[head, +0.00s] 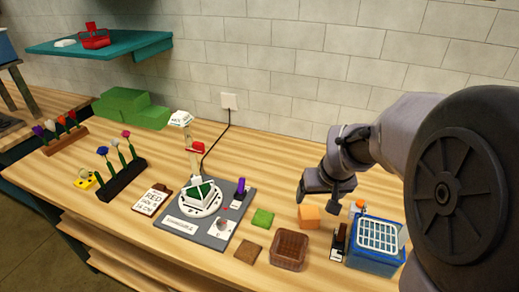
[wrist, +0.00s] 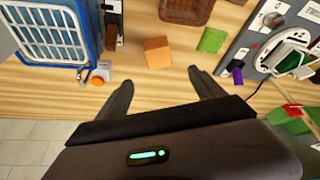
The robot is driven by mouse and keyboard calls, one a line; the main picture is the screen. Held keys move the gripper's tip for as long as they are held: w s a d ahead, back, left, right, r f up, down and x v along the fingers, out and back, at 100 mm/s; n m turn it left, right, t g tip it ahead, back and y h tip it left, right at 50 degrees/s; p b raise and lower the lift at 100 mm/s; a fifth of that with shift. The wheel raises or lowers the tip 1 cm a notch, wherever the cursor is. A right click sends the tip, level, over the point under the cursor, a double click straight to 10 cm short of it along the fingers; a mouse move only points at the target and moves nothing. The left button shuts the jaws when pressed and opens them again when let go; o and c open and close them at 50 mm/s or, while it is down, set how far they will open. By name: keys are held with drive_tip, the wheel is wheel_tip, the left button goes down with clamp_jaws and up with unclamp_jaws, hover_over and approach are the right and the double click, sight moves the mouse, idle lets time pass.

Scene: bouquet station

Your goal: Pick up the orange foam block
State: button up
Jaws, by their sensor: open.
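The orange foam block (head: 308,216) sits on the wooden workbench, between a green square and a blue crate. In the wrist view the orange foam block (wrist: 157,52) lies beyond my fingertips, roughly centred between them. My gripper (head: 320,190) is above the bench just behind the block in the head view. In the wrist view my gripper (wrist: 160,80) has its two dark fingers spread wide with nothing between them. The fingers do not appear to touch the block.
A blue crate (head: 374,263) with a white grid and a small orange-topped item (head: 357,206) are right of the block. A brown basket (head: 289,250) stands in front. A green square (head: 262,218) and a grey station board (head: 208,238) with a purple piece (head: 241,187) are left.

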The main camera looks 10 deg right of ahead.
sight(310, 213)
drive_tip(key=b+x, duration=0.3)
drive_tip(key=x, duration=0.6)
drive_tip(key=shift+f, duration=0.3)
drive_tip(key=b+x, duration=0.2)
drive_tip(key=x, duration=0.1)
drive_tip(key=b+x, duration=0.1)
drive_tip(key=x, duration=0.1)
drive_tip(key=shift+s+f, duration=0.2)
drive_tip(key=shift+f, duration=0.05)
drive_tip(key=shift+r, duration=0.15)
drive_tip(key=c, duration=1.4)
